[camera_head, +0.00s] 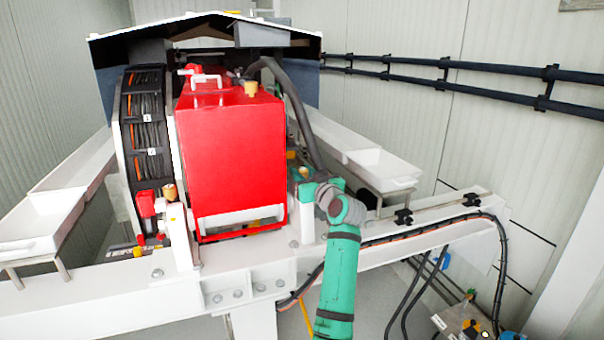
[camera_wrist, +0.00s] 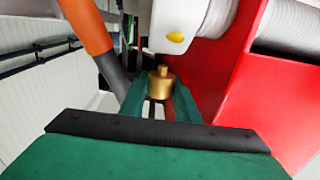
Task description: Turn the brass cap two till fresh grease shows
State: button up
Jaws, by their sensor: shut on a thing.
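A brass cap (camera_wrist: 160,82) with a small stub on top stands between the green fingers of my gripper (camera_wrist: 159,100) in the wrist view. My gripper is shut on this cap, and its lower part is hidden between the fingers. A yellow patch (camera_wrist: 175,38) shows on the white part just beyond the cap; I cannot tell if it is grease. In the head view, my green gripper (camera_head: 318,188) is at the right side of the red housing. Other brass caps show on top of the housing (camera_head: 250,88) and at its lower left (camera_head: 170,192). No number is legible on the held cap.
The red housing (camera_head: 230,150) stands close to my gripper. A dark hose (camera_head: 295,100) curves down just behind it, and an orange-and-grey hose (camera_wrist: 90,35) passes close in the wrist view. A white beam (camera_head: 430,222) runs to the right. White trays (camera_head: 375,165) lie behind.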

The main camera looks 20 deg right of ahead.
jog(key=shift+m+h, duration=2)
jog(key=shift+h, duration=0.9)
jog(key=shift+m+g+h, duration=0.4)
jog(key=shift+m+h, duration=0.1)
jog(key=shift+h, duration=0.6)
jog(key=o, duration=1)
jog(key=shift+d, duration=0.1)
jog(key=shift+o, duration=0.2)
jog(key=shift+a, duration=0.2)
